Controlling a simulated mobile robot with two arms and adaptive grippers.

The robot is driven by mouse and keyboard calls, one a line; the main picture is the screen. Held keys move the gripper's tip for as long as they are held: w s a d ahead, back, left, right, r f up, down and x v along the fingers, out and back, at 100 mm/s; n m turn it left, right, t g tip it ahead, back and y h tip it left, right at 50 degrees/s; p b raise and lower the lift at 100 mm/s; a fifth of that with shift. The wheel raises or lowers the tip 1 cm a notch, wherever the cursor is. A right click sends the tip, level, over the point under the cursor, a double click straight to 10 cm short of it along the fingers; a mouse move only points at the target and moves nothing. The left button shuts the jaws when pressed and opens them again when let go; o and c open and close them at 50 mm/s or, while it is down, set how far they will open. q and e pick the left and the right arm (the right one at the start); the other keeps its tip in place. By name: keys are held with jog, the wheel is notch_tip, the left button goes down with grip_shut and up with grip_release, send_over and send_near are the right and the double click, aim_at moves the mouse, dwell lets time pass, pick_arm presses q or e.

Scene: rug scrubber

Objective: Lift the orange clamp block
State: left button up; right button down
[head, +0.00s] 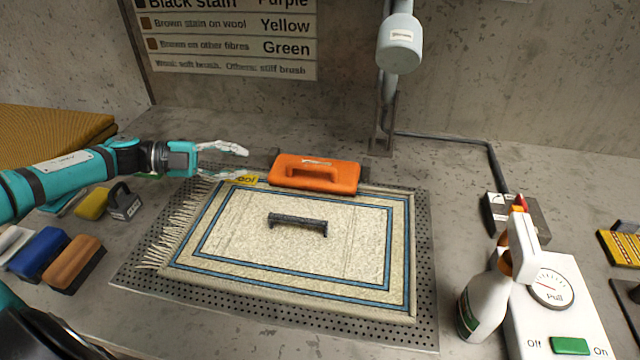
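The orange clamp block (342,180) lies along the back edge of the rug (260,230). It has a raised orange handle on top with a small pale label. My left gripper (244,163) is just left of the block, with its two pale fingers spread apart and pointing right towards it. A visible gap separates the fingertips from the block, and nothing is between them. My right gripper is not in view.
A dark handle (298,222) sits mid-rug. The rug lies on a perforated plate (425,270). Brushes (75,262) stand left. A spray bottle (480,305) and a gauge box (560,320) stand right. A grey lamp-like head (400,45) hangs above the back.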

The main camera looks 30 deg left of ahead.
aim_at(306, 167)
pick_arm(q)
jog(key=shift+d, duration=0.1)
jog(key=shift+w+d, duration=0.15)
jog(key=shift+d, duration=0.2)
jog(key=p+x, duration=0.3)
jog(key=x, duration=1.3)
jog(key=shift+f, duration=0.1)
jog(key=shift+f, duration=0.1)
grip_shut()
